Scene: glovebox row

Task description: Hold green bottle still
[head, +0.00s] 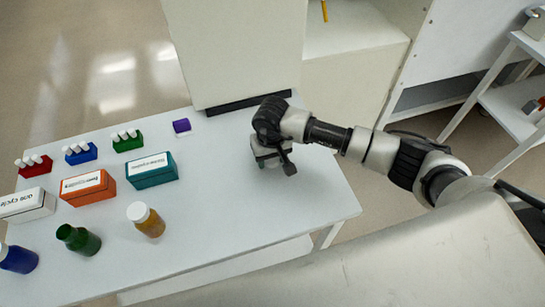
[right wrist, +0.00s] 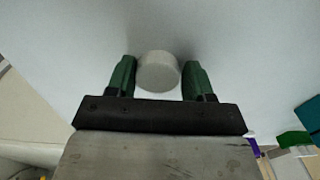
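My right gripper (head: 272,163) is over the right part of the table, well away from the green bottle. In the right wrist view its two green fingers (right wrist: 160,78) stand apart, with a pale round thing (right wrist: 158,71) between them. Whether they press on it is unclear. My left gripper is not in view.
Orange (head: 88,188), teal (head: 152,170) and white (head: 27,205) boxes line the table's middle. Red, blue and green racks (head: 128,142) with white-capped vials stand behind, near a small purple block (head: 181,126). The table's front right (head: 240,215) is clear.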

